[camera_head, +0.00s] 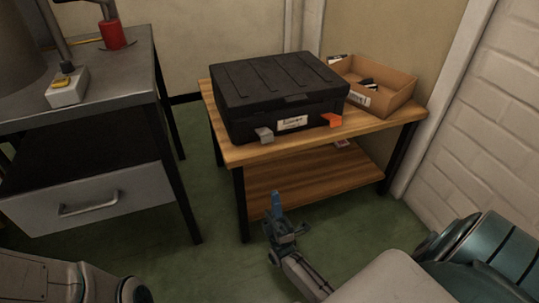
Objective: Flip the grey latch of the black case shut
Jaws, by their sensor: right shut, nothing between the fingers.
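The black case (270,88) sits lid down on the wooden table (245,153). Its grey latch (264,135) is at the left of the front face and sticks out from it. An orange latch (332,120) is at the right of the front face and also juts out. A white label (292,123) lies between them. My right gripper (276,203) is below and in front of the table, apart from the case. Its blue fingertips are together and empty. My left gripper is not in view.
A cardboard box (398,92) with small items stands on the table, right of the case. A metal bench (125,72) with a drawer (85,200) stands at left, holding a red cylinder (112,34) and a switch box (67,88). Green floor is free between them.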

